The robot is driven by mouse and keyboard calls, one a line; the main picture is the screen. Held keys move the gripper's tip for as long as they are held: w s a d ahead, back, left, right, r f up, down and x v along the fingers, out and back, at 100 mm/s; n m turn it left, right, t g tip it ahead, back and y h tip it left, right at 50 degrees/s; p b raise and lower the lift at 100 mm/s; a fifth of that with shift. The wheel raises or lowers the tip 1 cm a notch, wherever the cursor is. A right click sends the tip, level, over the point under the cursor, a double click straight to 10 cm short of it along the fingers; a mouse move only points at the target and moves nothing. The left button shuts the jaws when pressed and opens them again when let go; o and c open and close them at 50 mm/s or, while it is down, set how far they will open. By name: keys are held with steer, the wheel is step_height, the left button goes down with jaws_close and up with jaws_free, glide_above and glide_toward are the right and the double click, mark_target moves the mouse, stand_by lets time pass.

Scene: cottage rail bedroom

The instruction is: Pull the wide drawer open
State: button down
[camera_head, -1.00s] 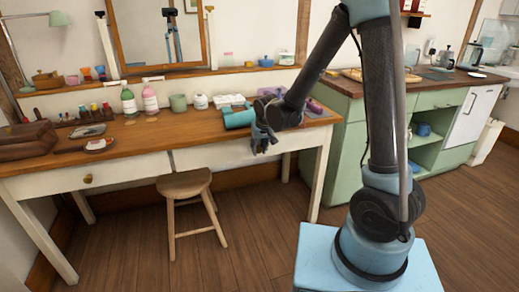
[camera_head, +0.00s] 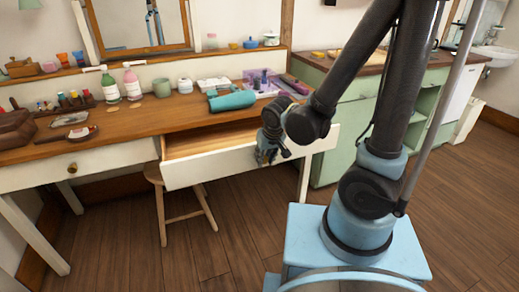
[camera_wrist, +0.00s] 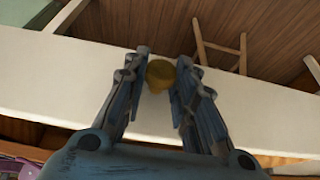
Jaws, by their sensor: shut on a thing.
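The wide drawer (camera_head: 215,165) of the wooden-topped white desk stands partly pulled out, its open inside showing behind the white front. My gripper (camera_head: 268,155) is at the drawer front, right of its middle. In the wrist view the white drawer front (camera_wrist: 250,110) runs across the picture. A round brass knob (camera_wrist: 160,73) sits between the two fingers of my gripper (camera_wrist: 161,80), which are closed in around it. In the head view my gripper hides the knob.
A wooden stool (camera_head: 185,210) stands under the desk, partly below the open drawer. A narrower drawer (camera_head: 75,170) at the left is shut. A green cabinet (camera_head: 345,110) is at the right. Floor in front is clear.

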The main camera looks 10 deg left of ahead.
steer(key=shift+s+d, duration=1)
steer(key=shift+s, duration=0.3)
steer(key=c, duration=1.3)
jaws_free()
steer(key=shift+a, duration=0.1)
steer(key=shift+v, duration=5.95)
steer(key=shift+w, duration=0.15)
